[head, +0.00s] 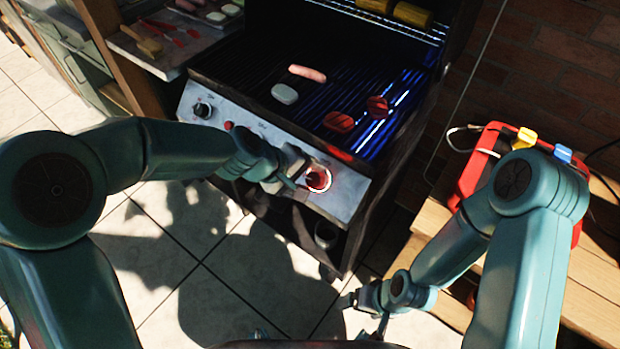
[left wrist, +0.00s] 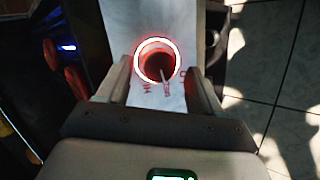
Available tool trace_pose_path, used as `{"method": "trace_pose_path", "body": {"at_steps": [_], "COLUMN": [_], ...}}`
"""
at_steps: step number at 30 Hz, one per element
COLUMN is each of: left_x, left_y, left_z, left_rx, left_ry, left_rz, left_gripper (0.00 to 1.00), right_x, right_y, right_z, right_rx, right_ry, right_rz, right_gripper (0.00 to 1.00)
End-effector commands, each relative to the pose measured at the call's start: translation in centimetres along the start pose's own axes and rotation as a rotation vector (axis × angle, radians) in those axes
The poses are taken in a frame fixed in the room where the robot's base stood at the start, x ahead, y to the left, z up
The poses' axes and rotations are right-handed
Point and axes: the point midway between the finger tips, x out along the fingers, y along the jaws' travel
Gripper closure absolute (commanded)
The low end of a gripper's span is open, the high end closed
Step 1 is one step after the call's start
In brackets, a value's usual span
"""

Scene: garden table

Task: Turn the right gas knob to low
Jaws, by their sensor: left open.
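The right gas knob (head: 318,179) is red with a lit ring, on the right end of the grill's sloped front panel (head: 258,142). In the left wrist view the knob (left wrist: 158,62) sits between the two fingers, with red markings below it on the panel. My left gripper (head: 300,172) is open at the knob, its fingers on either side; I cannot tell whether they touch it. My right gripper (head: 368,305) is low at the right of the grill, away from the knob; its jaws are too unclear to read.
The left knob (head: 202,110) is black, near a small red button (head: 228,126).

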Motion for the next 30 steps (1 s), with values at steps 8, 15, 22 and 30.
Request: {"method": "trace_pose_path", "body": {"at_steps": [8, 15, 22, 30], "left_x": [1.6, 1.6, 1.6, 1.8], "left_y": [0.2, 0.2, 0.1, -0.1], "left_z": [0.0, 0.0, 0.0, 0.0], "left_rx": [0.000, 0.000, -0.001, -0.059], "left_ry": [0.001, 0.000, -0.001, -0.006], "left_rz": [0.000, 0.000, 0.000, 0.016], "left_gripper": [0.34, 0.54, 0.89, 0.89], "right_x": [0.3, 0.3, 0.3, 1.4], "right_y": [0.1, 0.1, 0.1, 0.5], "right_z": [0.0, 0.0, 0.0, 0.0], "right_rx": [0.000, 0.000, 0.000, 0.000], "right_ry": [0.000, 0.000, 0.000, 0.000], "right_rz": [0.000, 0.000, 0.000, 0.000], "right_gripper": [0.11, 0.11, 0.11, 0.11]}}
